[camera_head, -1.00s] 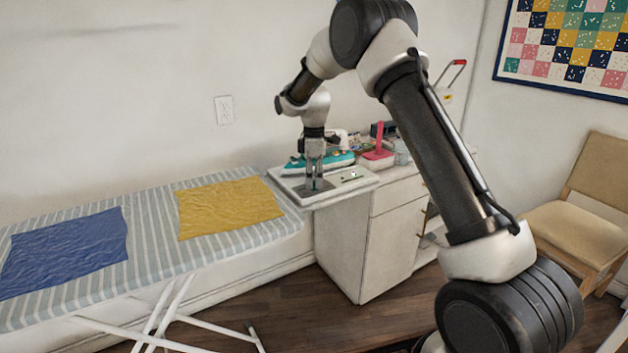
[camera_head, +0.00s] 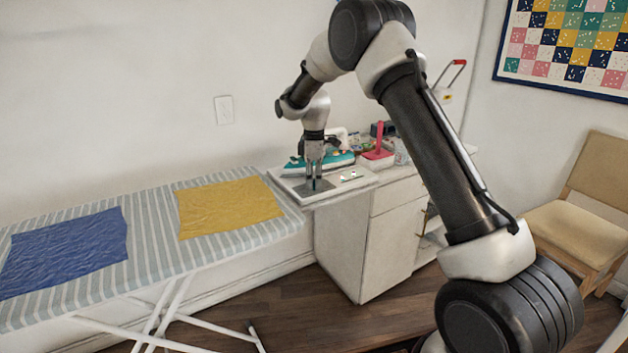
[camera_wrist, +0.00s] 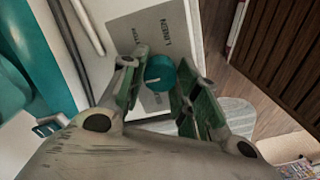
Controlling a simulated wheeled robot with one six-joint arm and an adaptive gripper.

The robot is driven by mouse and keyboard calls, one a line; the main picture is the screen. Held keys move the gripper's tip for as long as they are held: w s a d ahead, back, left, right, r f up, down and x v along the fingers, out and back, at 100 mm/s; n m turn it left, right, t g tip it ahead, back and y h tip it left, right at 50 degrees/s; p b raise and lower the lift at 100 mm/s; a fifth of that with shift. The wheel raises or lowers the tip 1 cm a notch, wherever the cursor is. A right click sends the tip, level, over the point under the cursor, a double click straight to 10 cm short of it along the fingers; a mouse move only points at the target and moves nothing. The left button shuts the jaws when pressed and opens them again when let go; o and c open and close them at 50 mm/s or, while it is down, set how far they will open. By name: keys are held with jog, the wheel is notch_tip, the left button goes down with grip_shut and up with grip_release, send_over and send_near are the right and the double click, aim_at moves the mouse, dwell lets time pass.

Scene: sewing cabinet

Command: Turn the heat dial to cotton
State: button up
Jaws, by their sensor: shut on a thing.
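A teal round dial (camera_wrist: 160,72) with a pale pointer line sits on a grey plate (camera_wrist: 128,34) in the wrist view. The plate carries printed words; one looks like LINEN, and the others are hard to read. My gripper (camera_wrist: 157,88) is shut on the dial, with one green-padded finger on each side. In the head view my gripper (camera_head: 315,184) points straight down at the panel (camera_head: 292,188) on the cabinet top. The dial is mostly hidden there between the fingers. I cannot tell which setting the pointer marks.
A teal and white iron (camera_head: 338,160) stands close behind my gripper. A pink item (camera_head: 378,154) and small containers are to its right. An ironing board (camera_head: 155,223) with yellow (camera_head: 228,207) and blue (camera_head: 66,250) cloths extends left.

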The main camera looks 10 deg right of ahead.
aim_at(314, 182)
jog(key=m, duration=0.6)
jog(key=shift+m, duration=2.7)
jog(key=o, duration=1)
jog(key=shift+o, duration=0.2)
jog(key=shift+r, duration=0.15)
notch_tip(314, 182, up, 12)
